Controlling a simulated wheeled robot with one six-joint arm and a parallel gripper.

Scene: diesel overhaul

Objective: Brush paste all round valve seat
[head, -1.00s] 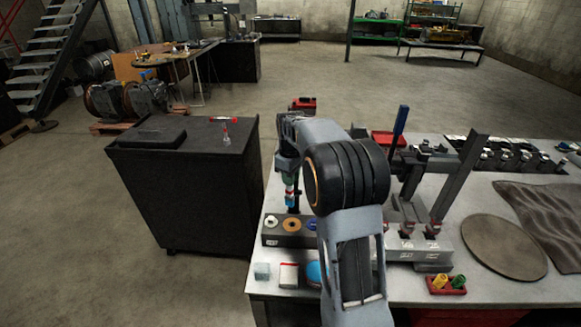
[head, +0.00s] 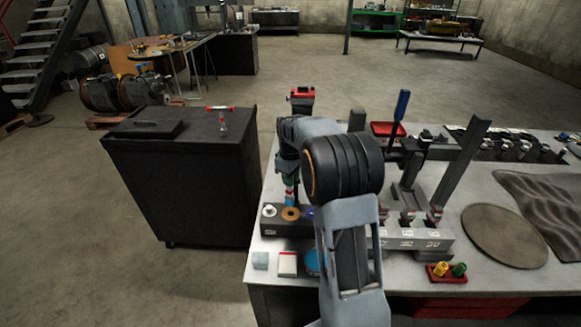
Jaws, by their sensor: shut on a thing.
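My gripper (head: 289,178) hangs over the dark block (head: 270,230) at the left end of the bench and is partly hidden by my arm. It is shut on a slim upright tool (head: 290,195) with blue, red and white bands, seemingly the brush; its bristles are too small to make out. The tool's lower end is at or just above the orange-brown ring (head: 291,214), seemingly a valve seat, in the block's top. I cannot tell if they touch. A white ring (head: 268,211) is to its left and a blue one (head: 310,212) to its right. No paste is discernible.
A blue round thing (head: 312,262), partly behind my arm, a white box (head: 287,264) and a pale block (head: 260,261) lie before the block. A clamp stand (head: 410,190) rises to the right. A dark cabinet (head: 180,180) stands to the left.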

